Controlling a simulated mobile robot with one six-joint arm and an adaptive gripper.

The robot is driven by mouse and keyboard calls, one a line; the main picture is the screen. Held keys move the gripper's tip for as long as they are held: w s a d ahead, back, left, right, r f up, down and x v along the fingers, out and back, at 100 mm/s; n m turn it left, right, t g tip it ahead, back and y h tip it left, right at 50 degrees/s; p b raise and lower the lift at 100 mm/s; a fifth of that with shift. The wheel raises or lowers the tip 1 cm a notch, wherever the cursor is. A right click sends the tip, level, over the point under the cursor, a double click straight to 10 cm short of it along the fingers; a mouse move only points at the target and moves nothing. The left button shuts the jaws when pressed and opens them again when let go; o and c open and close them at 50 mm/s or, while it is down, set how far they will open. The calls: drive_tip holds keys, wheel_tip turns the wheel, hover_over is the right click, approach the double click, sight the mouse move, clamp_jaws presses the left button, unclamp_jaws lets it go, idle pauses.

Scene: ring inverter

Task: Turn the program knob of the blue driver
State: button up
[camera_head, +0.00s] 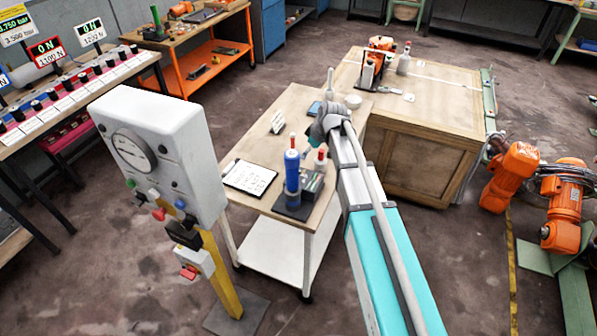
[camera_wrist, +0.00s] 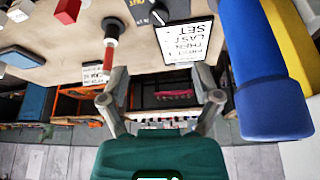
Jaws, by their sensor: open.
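A blue cylinder (camera_head: 291,172), which looks like the blue driver, stands upright on a dark base at the table's near edge in the head view. It fills the right side of the wrist view (camera_wrist: 268,75), close to the camera. I cannot make out its program knob. My gripper (camera_wrist: 160,98) is open with nothing between its fingers, left of the blue cylinder in the wrist view. In the head view my gripper (camera_head: 314,140) is above the table, partly hidden by my wrist, just behind and right of the cylinder. A black knob (camera_wrist: 159,16) on a dark block shows at the top.
A printed card (camera_head: 249,177) lies left of the cylinder; it also shows in the wrist view (camera_wrist: 186,42). A red-tipped stick (camera_head: 321,154) stands beside the cylinder. A gauge panel (camera_head: 160,150) on a yellow post stands left. A wooden cabinet (camera_head: 415,160) is behind.

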drive_tip(key=shift+b+x, duration=5.75)
drive_tip(key=shift+x, duration=0.65)
drive_tip(key=shift+f, duration=0.1)
drive_tip(key=shift+s, duration=0.1)
